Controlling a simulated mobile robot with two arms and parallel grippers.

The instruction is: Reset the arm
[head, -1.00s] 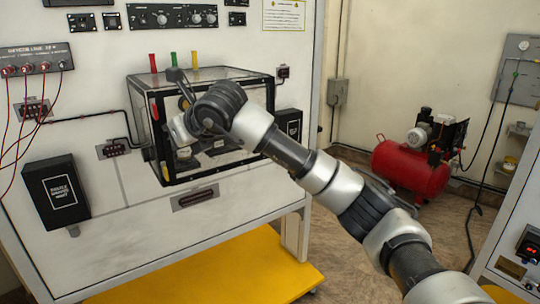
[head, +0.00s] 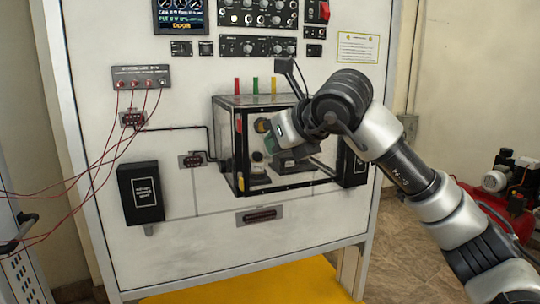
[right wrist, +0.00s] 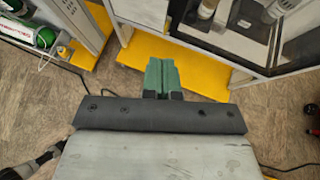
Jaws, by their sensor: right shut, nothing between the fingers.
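My right arm comes in from the right in the head view and bends in front of the clear black-framed box on the white panel. My right gripper (head: 270,147) is at the end of it, in front of the box, with its green fingers partly hidden by the wrist. In the right wrist view the green fingers (right wrist: 160,76) are together and empty, with floor and a yellow base behind them. Whether they touch the box cannot be told. My left gripper is not in view.
The clear box (head: 232,192) has red, green and yellow posts on top. Red cables (head: 98,178) hang from a small grey unit (head: 141,76) at the left. A black holder (head: 140,191) is on the panel. A red compressor (head: 520,220) stands at the right.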

